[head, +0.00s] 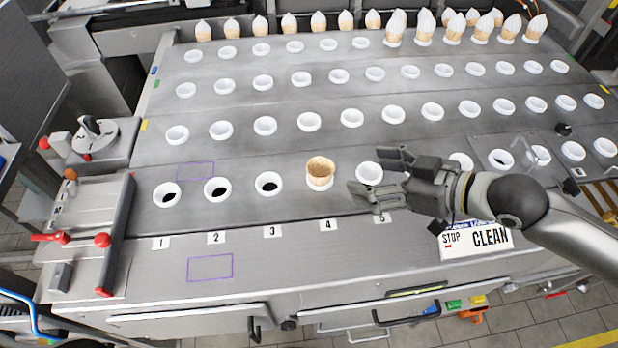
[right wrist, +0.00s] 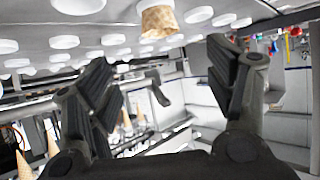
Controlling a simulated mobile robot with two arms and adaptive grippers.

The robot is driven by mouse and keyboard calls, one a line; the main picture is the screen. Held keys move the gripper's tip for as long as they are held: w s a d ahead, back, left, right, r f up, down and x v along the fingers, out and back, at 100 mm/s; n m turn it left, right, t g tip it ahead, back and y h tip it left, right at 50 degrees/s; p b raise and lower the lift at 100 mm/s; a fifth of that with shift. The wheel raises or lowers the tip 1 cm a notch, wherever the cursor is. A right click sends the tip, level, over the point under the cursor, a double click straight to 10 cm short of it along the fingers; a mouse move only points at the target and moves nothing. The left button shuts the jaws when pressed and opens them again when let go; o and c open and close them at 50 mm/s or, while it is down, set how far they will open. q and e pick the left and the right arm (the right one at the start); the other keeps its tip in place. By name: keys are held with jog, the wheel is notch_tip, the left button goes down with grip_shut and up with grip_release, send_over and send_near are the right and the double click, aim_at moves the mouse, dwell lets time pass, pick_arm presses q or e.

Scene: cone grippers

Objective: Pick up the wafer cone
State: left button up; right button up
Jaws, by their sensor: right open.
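A tan wafer cone (head: 320,168) stands upright in a white ring holder (head: 320,184) behind the label 4. No cream shows on it. My right gripper (head: 372,174) is open and empty, to the right of the cone and apart from it. Its fingers point left and spread around the area of the white holder behind label 5. In the right wrist view the cone (right wrist: 158,22) shows at the top centre, beyond the open fingers of my right gripper (right wrist: 162,75). The cone's lower part is hidden in its holder. My left gripper is not in view.
Rows of white holders (head: 265,126) cover the grey metal table (head: 300,215). Holders 1 to 3 look empty with dark openings. Several cream-topped cones (head: 395,30) stand along the back. A STOP/CLEAN sign (head: 476,239) lies below my right forearm. Red-handled levers (head: 102,240) stand at left.

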aim_at(325, 169)
jog(key=x, duration=0.3)
jog(key=shift+w+a+f+p, duration=0.1)
jog(key=shift+a+f+p, duration=0.1)
jog(key=shift+a+p, duration=0.15)
jog(key=shift+x, duration=0.95)
jog(key=shift+w+a+f, duration=0.25)
jog(key=shift+w, duration=0.05)
jog(key=shift+w+a+f+p, duration=0.1)
jog(key=shift+a+f+p, duration=0.05)
jog(key=shift+a+p, duration=0.15)
jog(key=p+x, duration=0.1)
jog(key=x, duration=0.2)
jog(key=shift+f, duration=0.2)
jog(key=shift+w+a+f, duration=0.35)
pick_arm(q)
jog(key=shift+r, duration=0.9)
pick_arm(e)
jog(key=c, duration=0.8)
